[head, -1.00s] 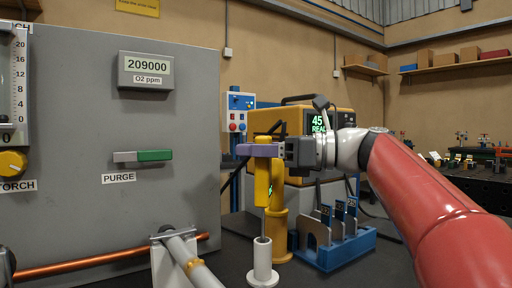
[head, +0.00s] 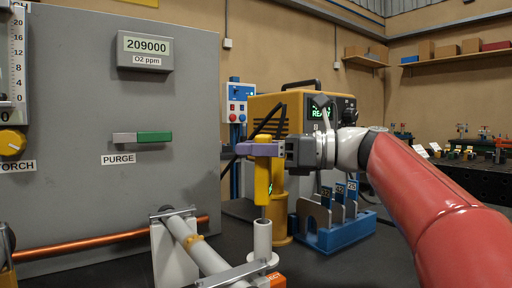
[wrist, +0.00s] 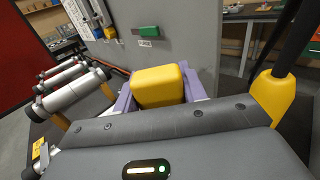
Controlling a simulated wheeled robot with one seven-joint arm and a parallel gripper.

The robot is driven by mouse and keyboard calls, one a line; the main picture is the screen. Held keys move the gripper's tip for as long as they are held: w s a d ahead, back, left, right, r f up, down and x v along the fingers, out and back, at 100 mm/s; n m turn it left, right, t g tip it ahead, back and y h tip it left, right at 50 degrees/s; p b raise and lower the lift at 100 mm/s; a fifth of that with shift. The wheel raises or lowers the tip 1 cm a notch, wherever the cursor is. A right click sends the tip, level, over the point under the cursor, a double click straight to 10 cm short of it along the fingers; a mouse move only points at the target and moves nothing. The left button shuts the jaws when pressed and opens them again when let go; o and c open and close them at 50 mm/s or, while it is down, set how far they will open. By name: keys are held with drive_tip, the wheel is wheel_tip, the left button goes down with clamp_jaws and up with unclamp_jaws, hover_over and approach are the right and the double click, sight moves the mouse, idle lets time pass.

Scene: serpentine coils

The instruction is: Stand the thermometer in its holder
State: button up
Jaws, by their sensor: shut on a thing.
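The yellow thermometer (head: 263,182) is upright in my gripper (head: 262,150), whose purple fingers are shut around its upper body. Its thin probe points down to the mouth of the pale tubular holder (head: 262,238), which stands on a round base on the dark bench. Only a short length of probe shows above the rim; I cannot tell how far it is inside. The thermometer's body is still above the holder. In the wrist view, the yellow top of the thermometer (wrist: 158,86) sits between the purple fingers; the holder is hidden there.
A grey cabinet (head: 110,110) stands at left. A copper pipe (head: 100,242) and a clamped grey tube (head: 198,250) lie close left of the holder. A yellow post (head: 282,215) stands just behind it, and a blue rack (head: 335,232) is to the right.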

sight(271, 167)
drive_tip(key=shift+f, duration=0.3)
drive_tip(key=shift+f+b, duration=0.75)
drive_tip(key=shift+f, duration=0.5)
drive_tip(key=o, duration=1.1)
drive_tip(key=shift+f, duration=0.1)
